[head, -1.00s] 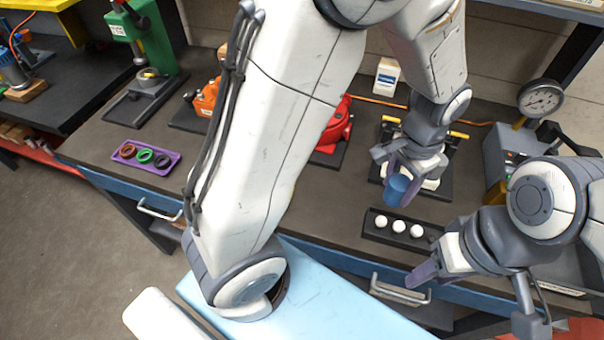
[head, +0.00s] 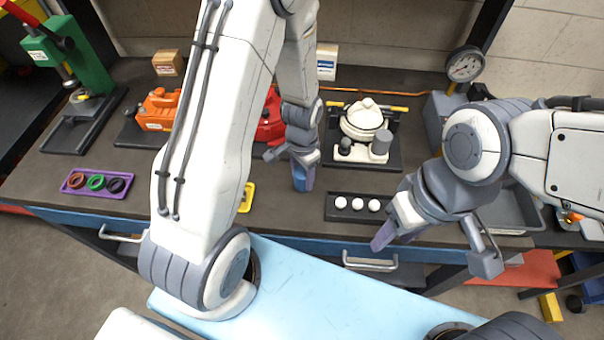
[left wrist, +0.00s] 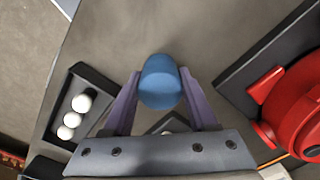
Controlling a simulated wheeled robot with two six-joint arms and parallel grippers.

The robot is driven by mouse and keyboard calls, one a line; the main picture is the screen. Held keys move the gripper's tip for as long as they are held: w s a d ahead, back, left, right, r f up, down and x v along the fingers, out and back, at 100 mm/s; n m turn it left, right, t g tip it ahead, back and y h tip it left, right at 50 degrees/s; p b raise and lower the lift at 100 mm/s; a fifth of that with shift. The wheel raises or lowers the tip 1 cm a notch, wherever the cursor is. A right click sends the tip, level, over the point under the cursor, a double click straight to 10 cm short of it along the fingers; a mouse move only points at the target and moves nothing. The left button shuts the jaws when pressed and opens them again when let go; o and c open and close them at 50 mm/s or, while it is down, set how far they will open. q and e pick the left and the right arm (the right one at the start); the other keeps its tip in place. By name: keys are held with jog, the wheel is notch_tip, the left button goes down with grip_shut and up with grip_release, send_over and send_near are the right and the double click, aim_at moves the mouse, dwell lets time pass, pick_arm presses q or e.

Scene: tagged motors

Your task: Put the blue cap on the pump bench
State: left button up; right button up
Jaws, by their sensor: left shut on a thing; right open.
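My left gripper (head: 303,178) is shut on the blue cap (left wrist: 160,82), which sits between its two purple fingers in the left wrist view. In the head view the gripper is above the bench top, between the red machine (head: 270,125) and the white machine (head: 364,120); the fingers mostly hide the cap. The white machine stands on a black base with yellow-ended bars; the red one is partly behind my left arm. An orange machine (head: 158,110) stands further left. I cannot read which is the pump bench. My right gripper (head: 432,254) is open and empty near the front edge.
A black tray (head: 331,208) with white balls lies at the front, right of my left gripper. A purple tray (head: 74,188) with coloured rings lies at left. A yellow-rimmed item (head: 246,198) is partly behind my arm. A pressure gauge (head: 465,66) stands at back right.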

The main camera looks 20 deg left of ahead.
pick_arm(q)
jog(key=shift+f, duration=0.3)
jog(key=shift+f, duration=0.15)
jog(key=o, duration=1.3)
